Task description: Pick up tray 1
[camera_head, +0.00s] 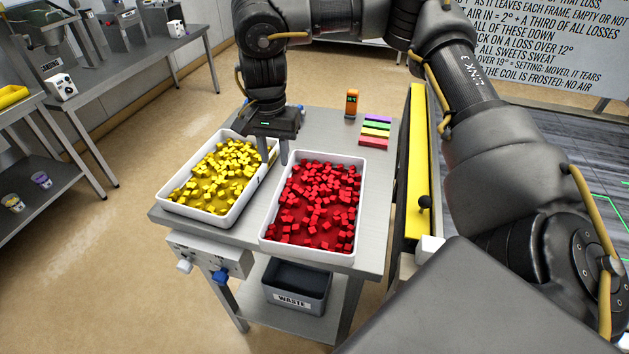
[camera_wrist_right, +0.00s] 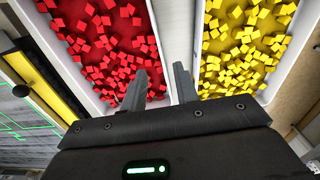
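Two white trays stand side by side on the steel table. The left one holds yellow cubes, and its rim (camera_head: 185,211) shows; the right one holds red cubes, and its rim (camera_head: 305,257) shows. I cannot read which is tray 1. My right gripper (camera_head: 274,158) points down, open, at the neighbouring long sides of the trays, near their far ends. In the right wrist view its fingers (camera_wrist_right: 160,75) are apart, with white tray walls between and beyond them; the red cubes (camera_wrist_right: 100,45) lie left, the yellow cubes (camera_wrist_right: 240,45) right. Contact is unclear. My left gripper is out of view.
The steel table (camera_head: 325,130) has coloured bars (camera_head: 375,131) and an orange device (camera_head: 352,103) at its back. A waste bin (camera_head: 296,286) sits on the lower shelf. A yellow-topped panel (camera_head: 418,165) stands close right. Open floor (camera_head: 110,235) lies left.

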